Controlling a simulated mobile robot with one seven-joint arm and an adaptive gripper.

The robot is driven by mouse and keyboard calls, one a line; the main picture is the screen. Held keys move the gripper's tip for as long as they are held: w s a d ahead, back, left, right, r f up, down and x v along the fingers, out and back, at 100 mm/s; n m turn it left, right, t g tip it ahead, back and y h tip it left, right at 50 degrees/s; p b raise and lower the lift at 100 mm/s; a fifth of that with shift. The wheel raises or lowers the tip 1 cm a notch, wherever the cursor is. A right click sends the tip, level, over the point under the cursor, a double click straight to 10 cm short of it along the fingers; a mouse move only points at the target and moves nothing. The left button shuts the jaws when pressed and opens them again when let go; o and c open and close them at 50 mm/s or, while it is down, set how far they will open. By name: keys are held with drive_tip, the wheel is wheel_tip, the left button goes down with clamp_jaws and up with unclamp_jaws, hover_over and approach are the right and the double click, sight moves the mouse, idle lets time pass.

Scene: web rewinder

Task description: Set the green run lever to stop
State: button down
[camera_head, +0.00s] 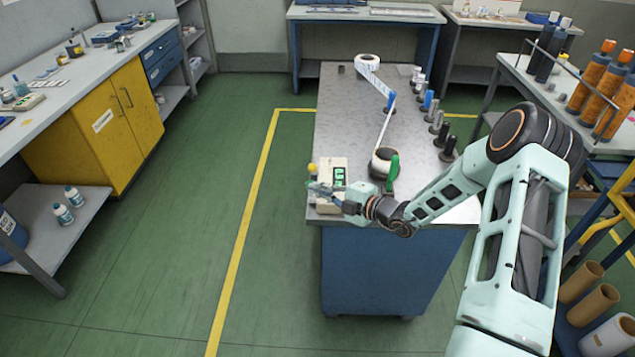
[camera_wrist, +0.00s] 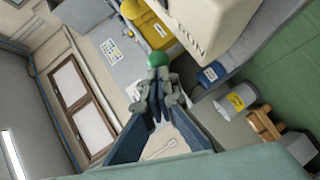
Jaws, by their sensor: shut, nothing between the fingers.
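A green round knob (camera_wrist: 157,59), which looks like the end of the run lever, shows just beyond my fingertips in the wrist view. The lever's shaft is hidden behind the fingers. My gripper (camera_wrist: 157,76) is shut and empty, its tips at or very near the knob; I cannot tell whether they touch. In the head view my gripper (camera_head: 316,187) is at the near left corner of the bench, at the left side of a pale control box (camera_head: 333,163) with a green-lit display. The box also shows in the wrist view (camera_wrist: 215,30), right of the knob.
A taller green handle (camera_head: 393,172) stands beside the near roll (camera_head: 381,162) on the bench (camera_head: 345,110). A white web runs from it to the far roll (camera_head: 367,62). Several dark posts line the bench's right side. The floor left of the bench is clear.

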drive_tip(key=shift+w+r+m+g+p, duration=0.4)
drive_tip(key=shift+w+r+g+p, duration=0.1)
drive_tip(key=shift+w+p, duration=0.25)
drive_tip(key=shift+w+f+p, duration=0.15)
drive_tip(key=shift+w+p, duration=0.05)
drive_tip(key=shift+w, duration=0.65)
drive_tip(key=shift+w+f+p, duration=0.1)
drive_tip(key=shift+w+p, duration=0.05)
drive_tip(key=shift+w, duration=0.7)
drive_tip(key=r+p, duration=0.1)
drive_tip(key=s+r+p, duration=0.1)
drive_tip(key=r+p, duration=0.1)
drive_tip(key=shift+s+d+r+p, duration=0.2)
drive_tip(key=shift+s+r+p, duration=0.05)
drive_tip(key=shift+s+p, duration=0.1)
drive_tip(key=s+d+r+b, duration=0.1)
drive_tip(key=s+d+r, duration=0.3)
drive_tip(key=d, duration=0.3)
drive_tip(key=shift+d+r, duration=0.4)
drive_tip(key=shift+r, duration=0.1)
drive_tip(key=shift+s+a, duration=0.1)
